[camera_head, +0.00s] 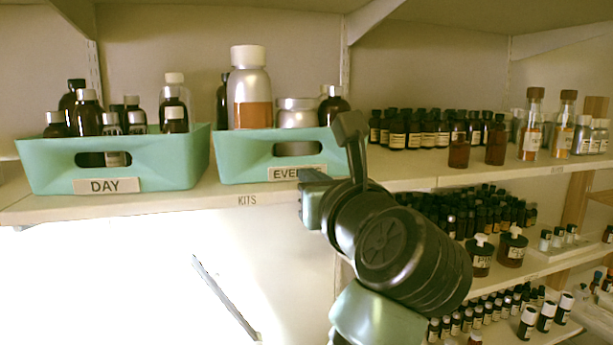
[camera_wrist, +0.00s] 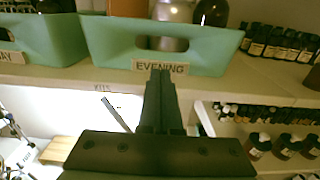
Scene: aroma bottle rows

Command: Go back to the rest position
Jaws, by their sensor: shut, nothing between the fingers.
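My gripper (camera_wrist: 160,78) shows in the wrist view with its two dark fingers together and nothing between them. It points at the front of the evening bin (camera_wrist: 208,55), by its "EVENING" label; I cannot tell whether it touches. In the head view my arm stands in front of the right end of the evening bin (camera_head: 228,163) and hides part of its label. The fingertips are hard to make out there.
The day bin (camera_head: 170,160) holds several bottles and stands left of the evening bin on the upper shelf (camera_head: 215,200). Rows of small dark bottles (camera_head: 415,130) stand to the right. Lower shelves hold more bottles, close to my arm. The bright area at lower left looks open.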

